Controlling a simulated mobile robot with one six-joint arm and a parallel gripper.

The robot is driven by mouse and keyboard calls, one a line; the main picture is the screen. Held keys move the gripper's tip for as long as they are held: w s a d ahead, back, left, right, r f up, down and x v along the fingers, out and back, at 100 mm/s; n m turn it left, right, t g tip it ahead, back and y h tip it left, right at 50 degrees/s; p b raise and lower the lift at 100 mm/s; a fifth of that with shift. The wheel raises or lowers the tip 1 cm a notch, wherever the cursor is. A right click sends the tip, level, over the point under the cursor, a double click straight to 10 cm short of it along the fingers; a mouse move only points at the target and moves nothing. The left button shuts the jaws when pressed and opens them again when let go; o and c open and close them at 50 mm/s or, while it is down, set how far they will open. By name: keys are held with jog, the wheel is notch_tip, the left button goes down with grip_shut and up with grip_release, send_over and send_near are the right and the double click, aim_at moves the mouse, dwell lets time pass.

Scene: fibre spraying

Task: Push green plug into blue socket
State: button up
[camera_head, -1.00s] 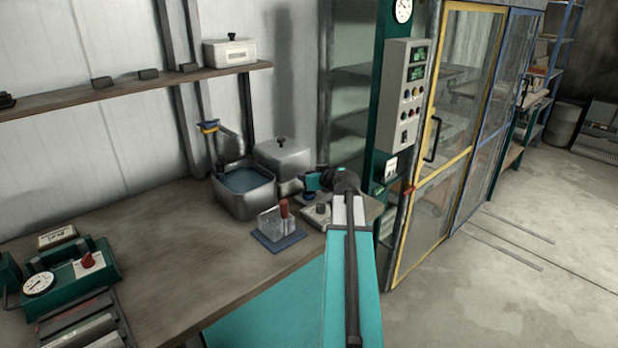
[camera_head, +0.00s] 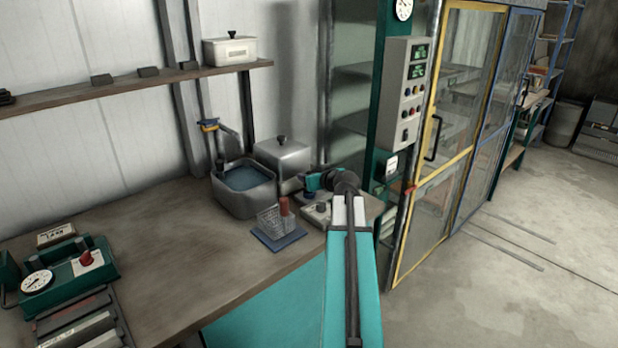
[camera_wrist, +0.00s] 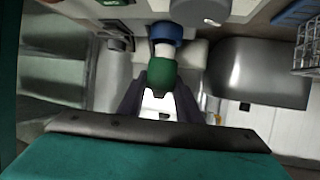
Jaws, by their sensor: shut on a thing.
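The green plug (camera_wrist: 161,74) is between the fingers of my gripper (camera_wrist: 160,98) in the wrist view, and the gripper is shut on it. The blue socket (camera_wrist: 165,33) lies straight beyond the plug, in line with it. A short pale section shows between the green and the blue; I cannot tell whether plug and socket touch there. In the head view my gripper (camera_head: 318,180) is at the back right of the bench, and my arm hides most of the plug and socket.
A grey water basin (camera_head: 243,190) and a lidded metal pot (camera_head: 283,155) stand left of my gripper. A wire rack (camera_head: 272,222) on a blue tray (camera_head: 280,241) is in front. A control box (camera_head: 404,95) and yellow-framed door (camera_head: 436,130) are at right. The middle bench is clear.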

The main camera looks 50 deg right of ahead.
jog(key=shift+f+b, duration=1.2)
jog(key=shift+b, duration=0.25)
dwell(0.3)
jog(key=o, duration=1.2)
jog(key=shift+c, duration=0.2)
jog(key=shift+s+a+r, duration=0.1)
jog(key=shift+s, duration=0.05)
jog(key=b+v, duration=0.2)
jog(key=v, duration=1.1)
jog(key=shift+s, duration=0.2)
jog(key=shift+r, duration=0.15)
jog(key=shift+s, duration=0.1)
